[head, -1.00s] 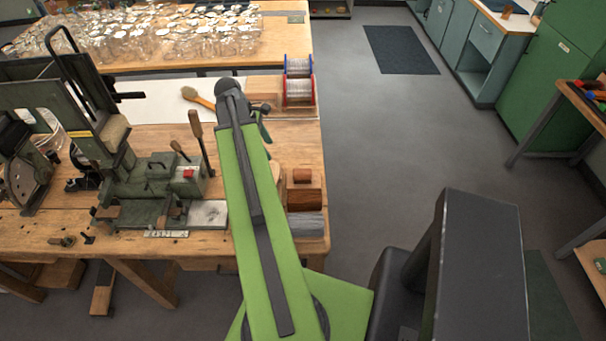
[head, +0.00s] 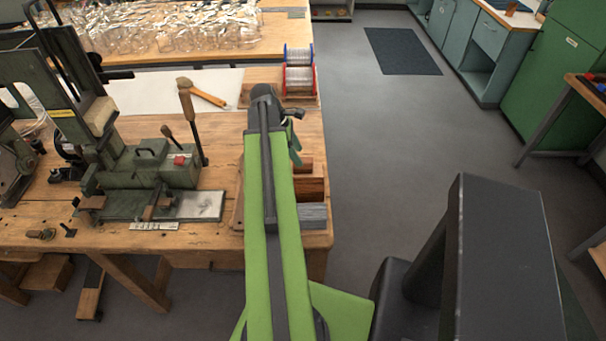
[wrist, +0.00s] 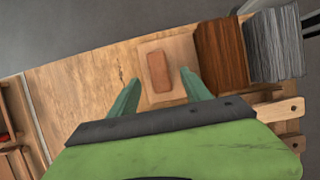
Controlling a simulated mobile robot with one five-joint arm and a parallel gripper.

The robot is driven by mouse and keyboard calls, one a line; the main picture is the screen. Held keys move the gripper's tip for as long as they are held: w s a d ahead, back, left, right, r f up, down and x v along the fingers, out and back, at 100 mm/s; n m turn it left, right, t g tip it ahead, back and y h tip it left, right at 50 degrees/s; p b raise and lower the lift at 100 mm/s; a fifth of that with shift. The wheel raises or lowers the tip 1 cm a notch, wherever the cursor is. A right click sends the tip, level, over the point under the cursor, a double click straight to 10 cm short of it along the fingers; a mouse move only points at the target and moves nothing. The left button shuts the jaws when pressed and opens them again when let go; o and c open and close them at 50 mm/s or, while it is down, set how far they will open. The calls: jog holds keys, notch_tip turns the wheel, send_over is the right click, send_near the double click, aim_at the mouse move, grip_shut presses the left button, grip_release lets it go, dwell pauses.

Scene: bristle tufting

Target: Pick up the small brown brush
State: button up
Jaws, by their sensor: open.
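A small reddish-brown block (wrist: 159,71) lies on a light wooden board (wrist: 181,92) in the wrist view. It may be the small brown brush; no bristles show on it. My gripper (wrist: 160,78) is open, with its two green fingers apart, one toward each side of the block, and nothing held. Another brush-like tool (head: 205,95) with an orange-brown handle lies on a white sheet farther back.
A dark brown block (wrist: 221,54) and a grey block (wrist: 275,45) stand right of the board. Wire spools (head: 299,82) stand at the bench's back right. A green machine (head: 150,165) with upright levers fills the left.

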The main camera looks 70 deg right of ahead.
aim_at(303, 160)
jog(key=shift+f, duration=0.1)
jog(key=b+x, duration=0.4)
jog(key=x, duration=0.1)
jog(key=shift+f+b, duration=0.2)
jog(key=shift+b, duration=0.2)
jog(key=shift+d+r, duration=0.1)
jog(key=shift+r, duration=0.1)
jog(key=shift+c, duration=0.3)
grip_shut()
